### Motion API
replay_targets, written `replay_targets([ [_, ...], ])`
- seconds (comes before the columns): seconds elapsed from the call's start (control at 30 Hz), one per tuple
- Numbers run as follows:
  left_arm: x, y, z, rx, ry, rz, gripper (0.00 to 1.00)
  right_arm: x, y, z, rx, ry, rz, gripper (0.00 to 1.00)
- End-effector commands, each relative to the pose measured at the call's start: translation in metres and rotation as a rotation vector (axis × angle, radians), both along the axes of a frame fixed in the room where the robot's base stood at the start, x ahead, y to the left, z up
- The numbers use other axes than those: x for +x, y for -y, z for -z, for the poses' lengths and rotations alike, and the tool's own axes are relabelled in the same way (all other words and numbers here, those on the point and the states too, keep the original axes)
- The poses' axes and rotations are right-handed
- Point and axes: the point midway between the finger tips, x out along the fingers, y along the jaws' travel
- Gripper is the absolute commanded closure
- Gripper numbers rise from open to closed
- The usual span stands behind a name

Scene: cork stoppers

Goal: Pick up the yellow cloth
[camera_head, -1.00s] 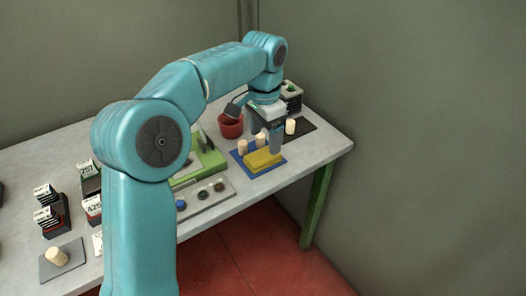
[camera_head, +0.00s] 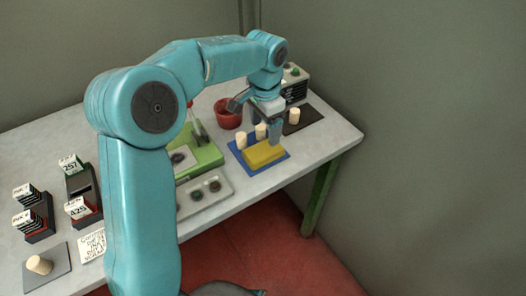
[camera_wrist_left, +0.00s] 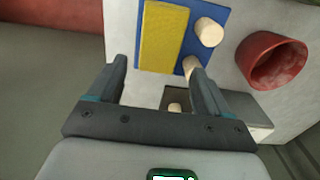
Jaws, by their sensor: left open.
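The yellow cloth (camera_head: 265,154) is a folded rectangular block lying on a blue mat (camera_head: 240,156) near the table's front right edge. It also shows in the left wrist view (camera_wrist_left: 163,36), at the top, beyond the fingertips. My left gripper (camera_head: 272,140) is above the mat, at the back edge of the cloth. In the left wrist view its two fingers (camera_wrist_left: 158,72) are spread, with bare table between them and nothing held. Whether a fingertip touches the cloth is unclear. My right gripper is not in view.
Two cork stoppers (camera_wrist_left: 208,32) stand on the mat beside the cloth, one close to a finger. A red pot (camera_head: 228,113) is behind. Another cork (camera_head: 294,116) stands on a dark mat (camera_head: 312,120) at right. A green stand (camera_head: 204,156) is at left.

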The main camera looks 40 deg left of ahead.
Motion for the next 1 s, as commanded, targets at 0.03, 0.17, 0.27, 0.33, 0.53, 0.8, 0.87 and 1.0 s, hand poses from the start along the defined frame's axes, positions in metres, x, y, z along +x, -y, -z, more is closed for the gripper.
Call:
replay_targets([
  [0.03, 0.000, 0.000, 0.011, 0.001, -0.004, 0.001, 0.21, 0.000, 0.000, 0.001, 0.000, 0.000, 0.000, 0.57],
  [0.17, 0.001, -0.001, 0.024, 0.000, -0.002, -0.001, 0.21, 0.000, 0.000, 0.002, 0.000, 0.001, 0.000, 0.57],
  [0.27, 0.001, -0.001, 0.030, 0.000, -0.002, -0.001, 0.21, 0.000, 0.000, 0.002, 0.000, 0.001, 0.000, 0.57],
  [0.33, 0.000, -0.001, 0.038, 0.000, -0.004, -0.001, 0.21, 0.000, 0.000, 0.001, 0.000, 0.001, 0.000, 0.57],
  [0.53, -0.001, -0.002, 0.071, 0.000, -0.004, -0.001, 0.21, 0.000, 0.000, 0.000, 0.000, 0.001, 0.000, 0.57],
  [0.8, 0.000, -0.003, 0.079, 0.000, -0.001, -0.001, 0.21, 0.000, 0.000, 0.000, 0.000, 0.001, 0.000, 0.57],
  [0.87, 0.000, -0.003, 0.079, 0.000, -0.001, -0.001, 0.21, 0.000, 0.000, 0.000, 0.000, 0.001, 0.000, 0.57],
  [1.0, 0.000, -0.003, 0.079, 0.000, 0.000, -0.001, 0.58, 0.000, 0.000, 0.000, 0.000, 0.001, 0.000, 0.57],
])
